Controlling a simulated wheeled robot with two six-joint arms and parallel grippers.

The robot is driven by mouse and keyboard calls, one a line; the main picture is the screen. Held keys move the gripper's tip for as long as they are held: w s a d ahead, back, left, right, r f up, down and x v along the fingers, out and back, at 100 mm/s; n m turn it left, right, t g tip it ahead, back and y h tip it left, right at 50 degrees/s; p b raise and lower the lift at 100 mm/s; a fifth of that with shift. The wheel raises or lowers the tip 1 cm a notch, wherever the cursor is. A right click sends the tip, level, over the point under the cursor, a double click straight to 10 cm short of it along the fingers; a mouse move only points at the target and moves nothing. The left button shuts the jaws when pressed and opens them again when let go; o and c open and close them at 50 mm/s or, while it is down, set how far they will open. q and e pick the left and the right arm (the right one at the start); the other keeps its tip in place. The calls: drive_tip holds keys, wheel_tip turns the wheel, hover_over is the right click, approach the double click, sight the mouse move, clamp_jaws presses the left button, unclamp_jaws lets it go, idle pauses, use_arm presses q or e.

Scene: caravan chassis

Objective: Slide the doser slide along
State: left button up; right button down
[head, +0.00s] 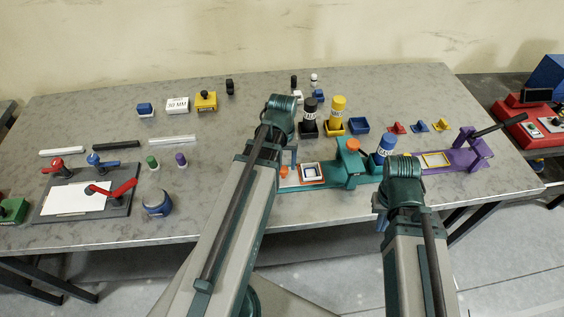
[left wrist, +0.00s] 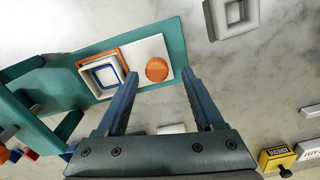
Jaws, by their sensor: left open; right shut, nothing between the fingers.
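The doser slide is a white plate (left wrist: 147,49) with a round orange knob (left wrist: 157,69) and an orange-rimmed square opening holding a white and blue piece. It lies on the teal doser base (left wrist: 178,42). In the head view the orange knob (head: 284,171) shows beside my left arm. My left gripper (left wrist: 161,78) is open above the slide, with the knob showing between its fingertips; contact cannot be told. My right gripper (head: 381,222) is shut and empty near the table's front edge, mostly hidden behind its arm.
A teal bridge with an orange knob (head: 352,146) stands over the base. A blue bottle (head: 385,148) and a purple fixture (head: 462,157) are to its right. Black and yellow bottles (head: 336,118) stand behind. A board with red and blue clamps (head: 83,200) is at left.

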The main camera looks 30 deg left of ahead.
use_arm(q)
wheel_tip(320, 180, up, 12)
drive_tip(key=p, duration=1.1)
drive_tip(key=s+d+f+m+b, duration=0.2)
drive_tip(key=d+f+b, duration=0.1)
drive_tip(key=d, duration=0.4)
drive_tip(key=s+d+f+m+b, duration=0.2)
drive_tip(key=d+f+m+b, duration=0.1)
drive_tip(key=d, duration=0.4)
drive_tip(key=s+d+f+m+y+b, duration=0.1)
drive_tip(key=s+d+f+m+b, duration=0.1)
drive_tip(key=d, duration=0.5)
drive_tip(key=shift+s+f+m+b, duration=0.4)
drive_tip(key=shift+f+m+b, duration=0.05)
drive_tip(key=shift+m, duration=0.25)
